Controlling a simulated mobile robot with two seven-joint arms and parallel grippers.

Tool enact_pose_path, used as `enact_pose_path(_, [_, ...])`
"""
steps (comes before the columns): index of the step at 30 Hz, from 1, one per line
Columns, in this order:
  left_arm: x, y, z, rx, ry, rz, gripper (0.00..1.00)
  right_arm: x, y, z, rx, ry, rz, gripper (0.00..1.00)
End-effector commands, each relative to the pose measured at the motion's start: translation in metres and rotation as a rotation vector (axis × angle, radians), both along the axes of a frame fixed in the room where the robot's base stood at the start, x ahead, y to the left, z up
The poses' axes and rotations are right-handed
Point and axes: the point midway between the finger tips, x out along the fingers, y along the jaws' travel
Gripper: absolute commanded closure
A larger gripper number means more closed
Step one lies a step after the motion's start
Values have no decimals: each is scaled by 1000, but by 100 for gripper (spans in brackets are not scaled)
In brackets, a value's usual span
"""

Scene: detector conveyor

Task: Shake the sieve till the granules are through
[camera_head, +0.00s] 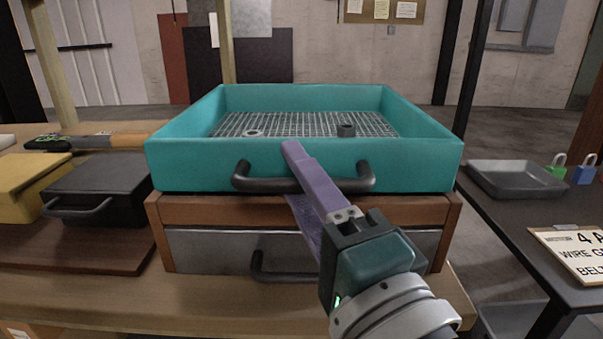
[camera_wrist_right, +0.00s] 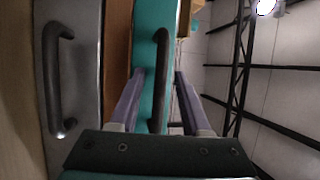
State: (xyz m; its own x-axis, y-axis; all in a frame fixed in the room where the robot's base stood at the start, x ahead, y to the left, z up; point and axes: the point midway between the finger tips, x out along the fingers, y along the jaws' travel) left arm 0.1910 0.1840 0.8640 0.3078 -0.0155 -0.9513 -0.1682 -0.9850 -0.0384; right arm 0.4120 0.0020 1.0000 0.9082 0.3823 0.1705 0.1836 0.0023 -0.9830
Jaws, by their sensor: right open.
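The sieve (camera_head: 300,163) is a wide teal tray with a wire mesh floor and a dark front handle (camera_head: 245,180). It sits level on a wooden box with a grey front (camera_head: 210,248). I cannot make out granules. My right gripper (camera_head: 291,173) is open at the sieve's front, one purple finger above the handle bar and one below. In the right wrist view the handle (camera_wrist_right: 160,75) shows between the fingers (camera_wrist_right: 159,76); contact cannot be told. My left gripper is out of view.
A black lidded box (camera_head: 100,185) and a yellow box (camera_head: 30,172) stand on the left, with an orange-handled tool (camera_head: 110,141) behind. On the right, a dark table holds a grey tray (camera_head: 517,180), padlocks (camera_head: 582,170) and a sign (camera_head: 575,255). The lower drawer handle (camera_head: 285,275) protrudes.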

Motion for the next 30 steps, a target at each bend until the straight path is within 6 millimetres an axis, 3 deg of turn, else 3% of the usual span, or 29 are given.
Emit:
enact_pose_path(2, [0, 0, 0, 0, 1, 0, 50, 0, 0, 0, 0, 0, 0, 55])
enact_pose_path(14, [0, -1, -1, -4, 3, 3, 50, 0, 0, 0, -1, 0, 0, 100])
enact_pose_path(30, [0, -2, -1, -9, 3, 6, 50, 0, 0, 0, -1, -1, 0, 100])
